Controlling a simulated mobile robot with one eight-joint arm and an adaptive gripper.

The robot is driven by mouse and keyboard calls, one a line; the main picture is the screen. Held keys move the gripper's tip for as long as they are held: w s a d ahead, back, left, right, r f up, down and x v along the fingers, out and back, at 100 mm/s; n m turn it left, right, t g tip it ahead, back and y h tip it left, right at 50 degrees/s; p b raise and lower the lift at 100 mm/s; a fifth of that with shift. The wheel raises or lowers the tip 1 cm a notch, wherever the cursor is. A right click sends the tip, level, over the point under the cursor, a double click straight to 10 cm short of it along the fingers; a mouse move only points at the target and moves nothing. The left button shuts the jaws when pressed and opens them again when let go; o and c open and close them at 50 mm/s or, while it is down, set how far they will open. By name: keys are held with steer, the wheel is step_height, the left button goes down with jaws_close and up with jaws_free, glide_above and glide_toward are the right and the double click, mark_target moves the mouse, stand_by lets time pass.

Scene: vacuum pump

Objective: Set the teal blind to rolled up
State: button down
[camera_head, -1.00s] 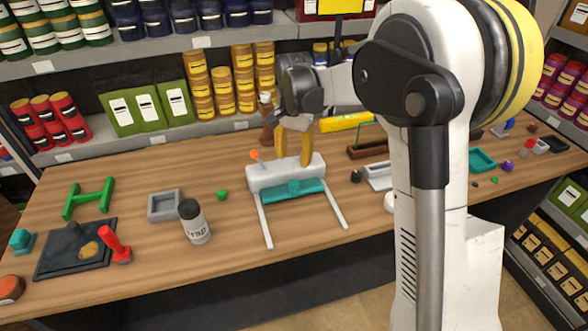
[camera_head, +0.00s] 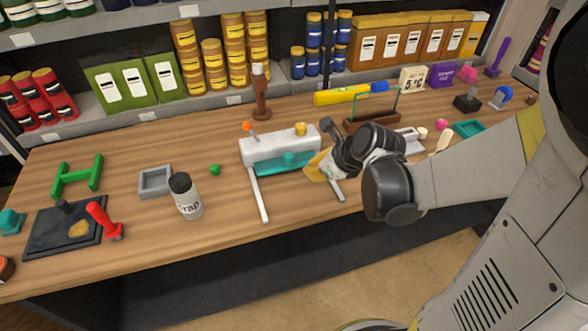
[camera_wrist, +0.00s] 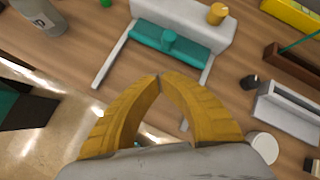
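The teal blind (camera_head: 275,168) hangs a short way out of a white housing (camera_head: 280,146) on the table, between two white rails. It has a teal handle (camera_head: 289,158) at its middle. An orange-tipped lever (camera_head: 247,127) stands at the housing's left, and a yellow knob (camera_head: 300,129) sits on its right top. The wrist view shows the blind (camera_wrist: 147,37), its handle (camera_wrist: 169,38) and the knob (camera_wrist: 216,14). My gripper (camera_head: 309,168) is near the blind's right front. In the wrist view its yellow fingertips (camera_wrist: 159,77) meet, with nothing seen between them, in front of the blind's lower edge.
A bottle (camera_head: 186,196) and a grey square tray (camera_head: 156,181) stand left of the blind unit. A small green piece (camera_head: 214,169) lies between. A brown holder (camera_head: 371,120) is behind right, and a yellow cylinder (camera_head: 342,95) lies at the back. Table front is mostly clear.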

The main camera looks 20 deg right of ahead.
steer(key=s+m+t, duration=0.1)
steer(key=s+m, duration=0.2)
steer(key=m, duration=0.1)
steer(key=b, duration=0.5)
glide_toward(288, 166)
steer(key=shift+t, duration=0.3)
steer(key=f, duration=0.4)
steer(key=shift+s+a, duration=0.1)
steer(key=shift+s, duration=0.3)
steer(key=w, duration=0.1)
steer(key=w+a, duration=0.1)
steer(key=w, duration=0.1)
steer(key=shift+w+f, duration=0.15)
steer(key=shift+w, duration=0.45)
